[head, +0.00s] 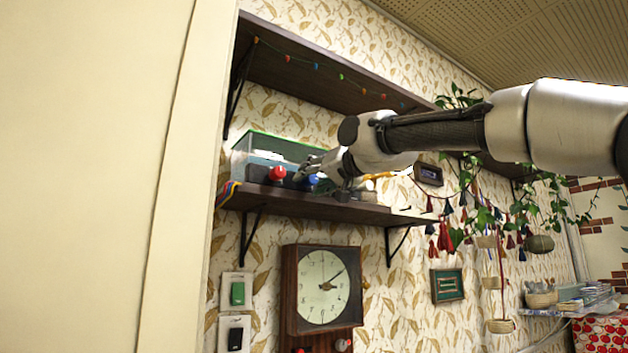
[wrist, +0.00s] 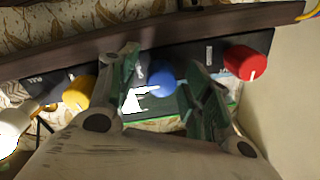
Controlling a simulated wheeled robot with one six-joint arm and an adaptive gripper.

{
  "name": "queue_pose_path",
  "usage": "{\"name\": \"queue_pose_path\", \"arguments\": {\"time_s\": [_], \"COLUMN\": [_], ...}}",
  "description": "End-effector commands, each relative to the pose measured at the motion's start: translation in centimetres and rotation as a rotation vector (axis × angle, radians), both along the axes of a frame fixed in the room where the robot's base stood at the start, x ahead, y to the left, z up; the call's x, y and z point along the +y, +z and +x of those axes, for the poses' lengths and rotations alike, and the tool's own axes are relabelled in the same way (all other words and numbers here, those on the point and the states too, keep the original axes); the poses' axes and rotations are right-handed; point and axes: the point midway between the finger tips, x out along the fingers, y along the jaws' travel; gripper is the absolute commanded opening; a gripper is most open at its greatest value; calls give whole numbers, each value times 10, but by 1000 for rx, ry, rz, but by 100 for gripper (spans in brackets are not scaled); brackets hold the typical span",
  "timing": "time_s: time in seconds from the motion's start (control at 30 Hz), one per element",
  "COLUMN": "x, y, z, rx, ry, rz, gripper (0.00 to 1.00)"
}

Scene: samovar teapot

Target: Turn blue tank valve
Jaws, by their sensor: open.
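The blue valve (head: 312,181) is a round knob on the front of the tank (head: 262,147), which has clear walls and a green rim and stands on a wall shelf. My gripper (head: 308,170) is at the tank's front, by the blue valve. In the wrist view the blue valve (wrist: 159,79) shows between the two spread fingers of my gripper (wrist: 162,62). The fingers are open, one on each side of the knob. I cannot tell whether either finger touches it.
A red knob (head: 277,174) sits left of the blue valve in the head view. A yellow knob (wrist: 79,92) is on the other side in the wrist view. The dark shelf (head: 300,204) runs below the tank, and another shelf (head: 300,62) hangs above. A clock (head: 322,288) is below.

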Motion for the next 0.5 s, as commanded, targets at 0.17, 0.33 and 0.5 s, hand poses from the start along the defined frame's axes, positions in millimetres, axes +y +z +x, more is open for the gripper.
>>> {"name": "queue_pose_path", "arguments": {"time_s": [0.17, 0.33, 0.5], "x": [0, 0, 0], "y": [0, 0, 0], "z": [0, 0, 0], "rx": [0, 0, 1], "ry": [0, 0, 0], "rz": [0, 0, -1], "gripper": [49, 24, 3]}}
